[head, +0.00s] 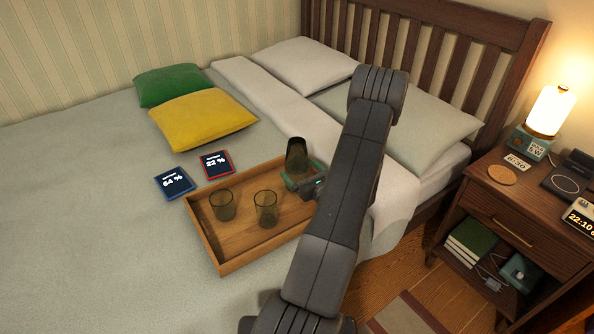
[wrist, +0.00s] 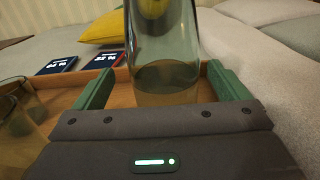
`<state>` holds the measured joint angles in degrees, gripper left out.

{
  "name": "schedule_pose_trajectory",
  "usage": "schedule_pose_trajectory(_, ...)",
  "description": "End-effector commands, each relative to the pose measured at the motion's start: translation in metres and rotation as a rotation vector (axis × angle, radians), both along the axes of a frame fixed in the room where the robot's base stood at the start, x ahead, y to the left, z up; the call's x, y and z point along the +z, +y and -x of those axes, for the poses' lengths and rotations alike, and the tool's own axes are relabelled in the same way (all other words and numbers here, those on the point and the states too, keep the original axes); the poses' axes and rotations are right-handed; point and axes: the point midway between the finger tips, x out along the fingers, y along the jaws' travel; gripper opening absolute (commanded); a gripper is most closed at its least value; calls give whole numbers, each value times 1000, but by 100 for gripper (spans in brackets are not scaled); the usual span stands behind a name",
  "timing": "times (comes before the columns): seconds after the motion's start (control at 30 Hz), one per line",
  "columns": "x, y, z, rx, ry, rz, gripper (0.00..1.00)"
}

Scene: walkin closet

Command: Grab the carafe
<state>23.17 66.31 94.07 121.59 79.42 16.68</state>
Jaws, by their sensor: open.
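The carafe (head: 297,156) is dark, smoky glass and stands upright at the back of a wooden tray (head: 234,266) on the bed. In the wrist view the carafe (wrist: 163,50) fills the middle, with pale liquid low in it and its top cut off. My gripper (head: 304,172) is at the carafe, low on its body. In the wrist view the gripper (wrist: 156,82) is open, with one green finger on each side of the carafe. A gap shows at the left finger; the right finger is closer, and contact there is unclear.
Two glasses, one at the left (head: 223,204) and one at the front (head: 266,208), stand in the tray. Green (head: 168,84) and yellow (head: 203,119) pillows lie behind. A nightstand (head: 520,215) stands at the right.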

Motion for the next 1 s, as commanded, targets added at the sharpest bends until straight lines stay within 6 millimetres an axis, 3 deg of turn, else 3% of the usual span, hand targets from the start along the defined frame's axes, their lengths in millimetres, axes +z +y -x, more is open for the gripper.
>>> schedule_pose_trajectory(0.23, 4, 17, -33, 4, -3, 2, 95)
schedule_pose_trajectory(0.5, 4, 20, -39, 1, -1, 1, 95)
schedule_pose_trajectory(0.87, 4, 20, -38, 1, -1, 1, 26)
schedule_pose_trajectory(0.9, 5, 20, -39, 1, -4, 0, 21)
schedule_pose_trajectory(1.0, 5, 20, -39, 1, -4, 0, 21)
